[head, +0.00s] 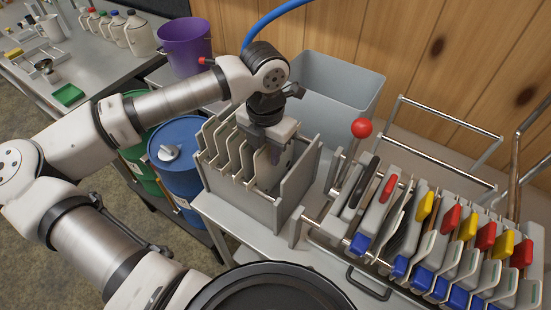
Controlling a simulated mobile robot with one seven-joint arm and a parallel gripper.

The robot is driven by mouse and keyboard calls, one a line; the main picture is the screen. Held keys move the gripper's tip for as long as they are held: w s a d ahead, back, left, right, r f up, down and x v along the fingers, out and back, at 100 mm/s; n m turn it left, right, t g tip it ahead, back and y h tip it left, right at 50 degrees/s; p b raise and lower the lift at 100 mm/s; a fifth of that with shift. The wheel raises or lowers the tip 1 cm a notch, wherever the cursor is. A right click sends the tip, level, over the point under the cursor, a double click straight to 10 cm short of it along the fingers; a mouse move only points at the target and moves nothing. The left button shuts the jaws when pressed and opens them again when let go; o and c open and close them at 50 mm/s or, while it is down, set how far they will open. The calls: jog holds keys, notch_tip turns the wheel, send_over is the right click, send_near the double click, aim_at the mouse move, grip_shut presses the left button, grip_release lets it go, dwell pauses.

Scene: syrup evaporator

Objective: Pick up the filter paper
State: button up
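A grey slotted rack (243,203) stands on the metal cart, with several upright grey-beige dividers or sheets (222,145) in its left part. I cannot tell for certain which of these is the filter paper. A pale upright sheet (268,172) stands toward the right of the rack, directly below my gripper. My gripper (274,154) points down into the rack, its fingertips at this sheet's upper part. The fingers are small and partly hidden, so I cannot tell whether they are open or closed on it.
A filter press with several plates and red, yellow and blue tabs (440,235) stands to the right. A grey bin (340,85) is behind the rack. A blue drum (180,160) and purple bucket (185,45) stand left.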

grip_shut()
dwell(0.4)
notch_tip(320, 180, up, 20)
jog(key=b, duration=0.3)
jog(key=shift+b, duration=0.4)
